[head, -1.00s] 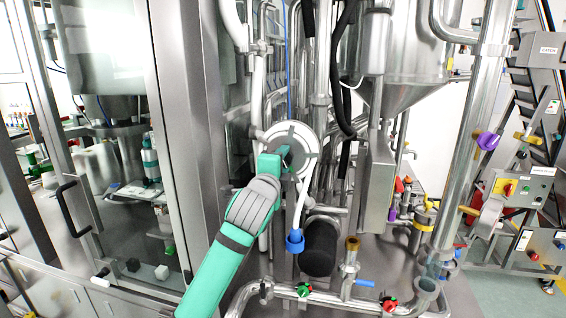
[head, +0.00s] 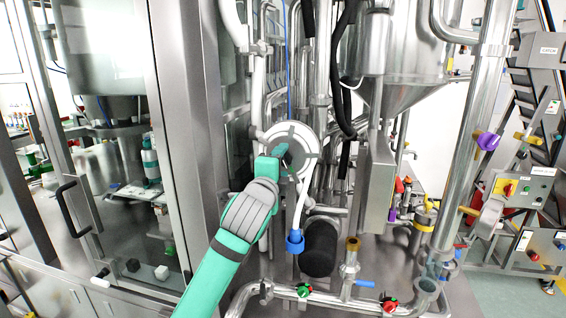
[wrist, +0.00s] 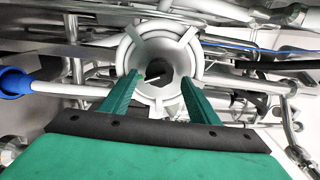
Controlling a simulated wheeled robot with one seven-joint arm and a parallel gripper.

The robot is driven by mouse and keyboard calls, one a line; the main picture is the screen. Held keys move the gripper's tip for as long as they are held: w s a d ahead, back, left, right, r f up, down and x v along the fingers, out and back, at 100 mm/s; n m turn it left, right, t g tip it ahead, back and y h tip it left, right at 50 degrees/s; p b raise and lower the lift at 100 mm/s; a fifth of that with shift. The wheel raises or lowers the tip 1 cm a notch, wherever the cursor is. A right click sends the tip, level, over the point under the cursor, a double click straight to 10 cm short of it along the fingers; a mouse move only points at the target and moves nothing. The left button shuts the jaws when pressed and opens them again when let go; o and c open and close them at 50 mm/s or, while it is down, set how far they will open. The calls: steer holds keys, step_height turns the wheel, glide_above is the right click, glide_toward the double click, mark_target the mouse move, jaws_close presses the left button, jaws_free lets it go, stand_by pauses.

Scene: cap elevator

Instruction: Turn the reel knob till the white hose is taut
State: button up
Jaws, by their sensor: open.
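The reel is a round whitish-grey disc (head: 314,146) standing upright among the pipes, and it faces my wrist view (wrist: 188,38). Its hub is dark and hollow-looking, with a small knob-like part (wrist: 153,77) low in it; the knob's shape is hard to make out. The white hose (head: 300,202) runs from the reel down to a blue fitting (head: 294,242) with a slight bend. The hose (wrist: 70,89) and the blue fitting (wrist: 14,83) also show in the wrist view. My gripper (head: 284,152) is open in front of the hub, with its two green fingers (wrist: 159,82) apart and nothing clearly between them.
A black cylinder (head: 319,248) sits just below the reel. Steel pipes with red-and-green valves (head: 304,290) run along the bottom. A glass-doored cabinet (head: 110,170) stands at left, and a steel hopper (head: 410,60) is at upper right.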

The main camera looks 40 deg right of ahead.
steer(key=v, duration=0.9)
steer(key=s+a+f+n+t+y, duration=0.25)
steer(key=a+f+n, duration=0.45)
steer(key=f, duration=0.4)
steer(key=s+a+f+n+t+y, duration=0.25)
steer(key=a+f+n, duration=0.45)
steer(key=f, duration=0.4)
steer(key=s+a+f+n+t+y, duration=0.25)
steer(key=s+a+f+n, duration=0.2)
steer(key=f+n, duration=0.55)
steer(key=s+a+f+n+g+y, duration=0.1)
steer(key=s+a+f+n+y, duration=0.15)
steer(key=s+a+f, duration=0.35)
steer(key=s+a+f+n+g+y, duration=0.1)
steer(key=s+a+f+y, duration=0.25)
steer(key=s+f, duration=0.4)
steer(key=s+a+g, duration=0.1)
steer(key=s+a, duration=0.2)
steer(key=s, duration=0.5)
steer(key=s+a, duration=0.3)
steer(key=s, duration=0.6)
steer(key=shift+s+a+f+g, duration=0.25)
steer(key=shift+a+f+g, duration=0.1)
steer(key=shift+n, duration=0.25)
